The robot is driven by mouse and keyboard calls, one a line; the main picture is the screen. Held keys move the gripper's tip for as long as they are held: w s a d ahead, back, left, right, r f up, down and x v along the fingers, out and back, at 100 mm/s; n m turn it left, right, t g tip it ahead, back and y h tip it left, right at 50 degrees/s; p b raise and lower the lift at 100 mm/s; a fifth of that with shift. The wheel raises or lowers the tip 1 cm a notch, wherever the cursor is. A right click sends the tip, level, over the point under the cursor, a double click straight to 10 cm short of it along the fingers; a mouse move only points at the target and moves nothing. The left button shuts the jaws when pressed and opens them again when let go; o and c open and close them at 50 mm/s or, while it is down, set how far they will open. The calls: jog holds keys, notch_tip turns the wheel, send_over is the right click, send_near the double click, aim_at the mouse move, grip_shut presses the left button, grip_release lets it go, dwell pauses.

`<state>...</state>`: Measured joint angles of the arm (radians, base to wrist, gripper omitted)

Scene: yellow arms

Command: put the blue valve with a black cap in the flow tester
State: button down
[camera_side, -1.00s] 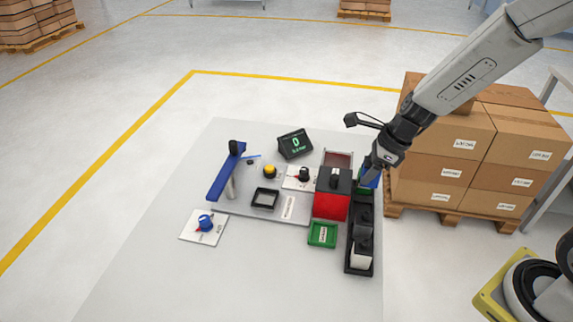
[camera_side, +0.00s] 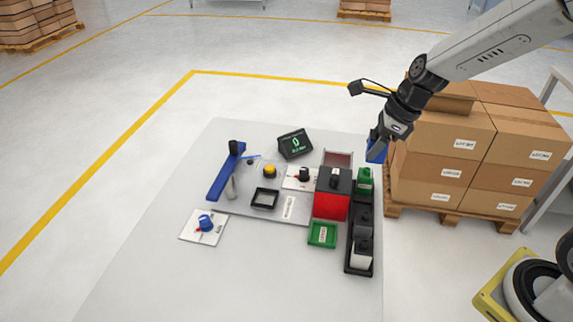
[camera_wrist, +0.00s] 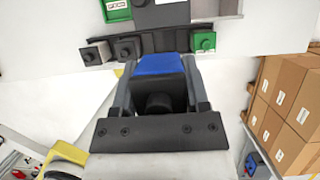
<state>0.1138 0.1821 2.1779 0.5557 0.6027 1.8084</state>
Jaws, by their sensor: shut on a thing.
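My gripper (camera_side: 379,139) is shut on the blue valve (camera_side: 376,152) and holds it in the air above the far end of the black rack (camera_side: 361,272). In the wrist view the blue valve (camera_wrist: 160,65) sits between both fingers, with a dark cap (camera_wrist: 159,103) toward the palm. The flow tester, which I take to be the grey plate (camera_side: 289,208), carries a black square frame (camera_side: 264,198), a yellow button (camera_side: 270,171), a blue lever arm (camera_side: 226,172) and a dial. A display (camera_side: 295,144) reading 0 stands behind it.
A blue knob on a white card (camera_side: 205,223) lies left. Stacked cartons (camera_side: 460,150) stand right.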

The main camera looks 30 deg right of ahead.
jog(key=shift+r, duration=0.8)
jog(key=shift+w+a+r, duration=0.1)
jog(key=shift+a+r, duration=0.15)
jog(key=w+a, duration=0.2)
jog(key=a, duration=1.3)
jog(key=shift+w+d+f, duration=0.1)
jog(key=shift+d+f, duration=0.1)
jog(key=shift+f, duration=1.1)
jog(key=shift+w+d+f, duration=0.1)
jog(key=shift+d+f, duration=0.05)
jog(key=shift+f, duration=1.15)
jog(key=shift+w+a+f, duration=0.65)
jog(key=shift+w+f, duration=0.9)
jog(key=shift+w, duration=0.6)
jog(key=shift+w+a+f, duration=0.6)
jog(key=shift+w+f, duration=0.95)
jog(key=shift+w, duration=0.6)
jog(key=shift+w+a+f, duration=0.65)
jog(key=shift+w+f, duration=0.9)
jog(key=shift+w, duration=0.6)
jog(key=shift+f, duration=0.1)
